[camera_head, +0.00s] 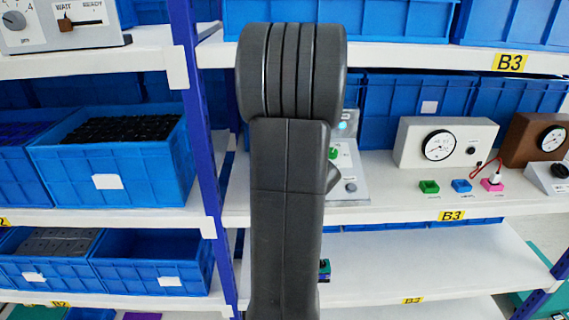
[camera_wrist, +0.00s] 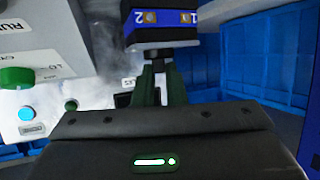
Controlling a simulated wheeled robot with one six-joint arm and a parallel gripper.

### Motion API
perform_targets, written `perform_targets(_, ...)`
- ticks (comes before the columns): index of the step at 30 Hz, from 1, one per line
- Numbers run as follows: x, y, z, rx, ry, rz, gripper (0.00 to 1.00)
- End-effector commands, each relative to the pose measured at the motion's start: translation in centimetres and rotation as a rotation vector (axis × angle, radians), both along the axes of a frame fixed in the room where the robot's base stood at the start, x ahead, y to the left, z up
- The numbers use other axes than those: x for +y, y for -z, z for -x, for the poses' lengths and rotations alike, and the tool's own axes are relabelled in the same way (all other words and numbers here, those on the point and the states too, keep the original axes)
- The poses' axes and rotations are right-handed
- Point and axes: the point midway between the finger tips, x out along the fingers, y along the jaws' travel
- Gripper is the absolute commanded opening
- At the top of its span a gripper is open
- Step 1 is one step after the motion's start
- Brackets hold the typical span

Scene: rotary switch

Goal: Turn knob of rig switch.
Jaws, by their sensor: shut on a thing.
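The rig switch (camera_wrist: 160,32) shows at the top of the wrist view as a black block with a blue band, marked 2 on the left and 1 on the right. My gripper (camera_wrist: 161,72) reaches up to it with two dark green fingers, close together. They are shut on the narrow dark knob at the switch's near side; the knob is mostly hidden between them. The pointer and exact setting cannot be read. In the head view my own arm covers the gripper and the switch.
A pale panel with a green knob (camera_wrist: 16,78) and a lit cyan lamp (camera_wrist: 26,114) stands close to the left of my gripper. Blue bins (camera_wrist: 270,60) are on the right. In the head view, a white gauge box (camera_head: 445,143) stands right of my arm on the shelf.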

Motion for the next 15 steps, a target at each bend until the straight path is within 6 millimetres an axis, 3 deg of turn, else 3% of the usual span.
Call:
perform_targets(4, 0.29, 0.23, 0.16, 0.004, -0.007, 0.001, 0.00)
perform_targets(5, 0.29, 0.23, 0.16, 0.004, -0.007, 0.001, 0.15)
perform_targets(6, 0.28, 0.22, 0.14, 0.004, -0.007, 0.000, 0.23)
perform_targets(9, 0.20, 0.16, 0.11, 0.003, -0.005, 0.000, 0.39)
perform_targets(15, 0.10, 0.09, 0.07, 0.002, -0.002, 0.000, 0.39)
